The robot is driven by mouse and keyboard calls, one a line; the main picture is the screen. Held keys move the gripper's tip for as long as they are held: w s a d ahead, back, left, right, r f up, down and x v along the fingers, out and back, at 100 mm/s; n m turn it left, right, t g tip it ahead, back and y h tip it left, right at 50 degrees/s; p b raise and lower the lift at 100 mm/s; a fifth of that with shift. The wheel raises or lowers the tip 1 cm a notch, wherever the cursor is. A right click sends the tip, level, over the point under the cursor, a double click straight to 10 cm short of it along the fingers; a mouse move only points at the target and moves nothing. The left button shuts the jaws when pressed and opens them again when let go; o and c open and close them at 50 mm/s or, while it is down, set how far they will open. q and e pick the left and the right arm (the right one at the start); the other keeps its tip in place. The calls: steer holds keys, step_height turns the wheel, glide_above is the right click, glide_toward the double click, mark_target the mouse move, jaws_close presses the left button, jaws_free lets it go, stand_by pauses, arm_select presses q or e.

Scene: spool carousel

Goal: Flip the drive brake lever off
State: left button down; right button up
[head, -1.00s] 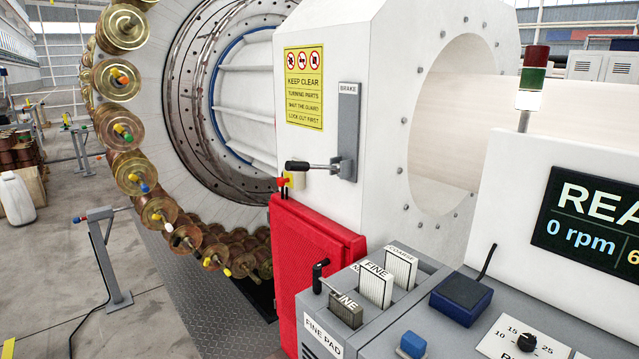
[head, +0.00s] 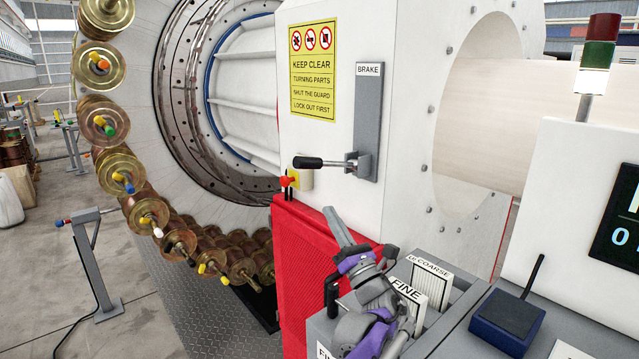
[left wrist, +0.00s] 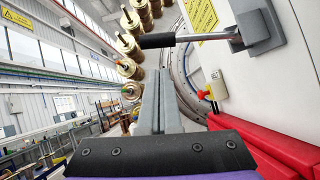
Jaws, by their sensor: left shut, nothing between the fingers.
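The drive brake lever (head: 322,162) has a black grip on a metal shaft. It lies about level, pointing left from the pivot on the grey plate labelled BRAKE (head: 367,120). In the left wrist view the lever's black grip (left wrist: 158,40) crosses the upper middle, with its grey mount (left wrist: 258,28) at top right. My left gripper (head: 329,210) is shut and empty, below the lever and apart from it in the head view. Its two fingers (left wrist: 157,76) lie together in the left wrist view, pointing up just below the grip. My right gripper is in neither view.
A red guard (head: 305,250) stands below the lever. A red knob (head: 287,181) sits just left of the lever's lower side. Labelled FINE and COARSE pads (head: 433,282) are in a grey console. The spool carousel (head: 120,178) is on the left.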

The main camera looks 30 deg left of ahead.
mark_target(327, 165)
arm_select(q)
steer(key=shift+s+d, duration=0.1)
steer(key=shift+s, duration=0.05)
steer(key=shift+r, duration=0.1)
steer(key=p+x, duration=0.1)
steer(key=x, duration=0.9)
stand_by(0.3)
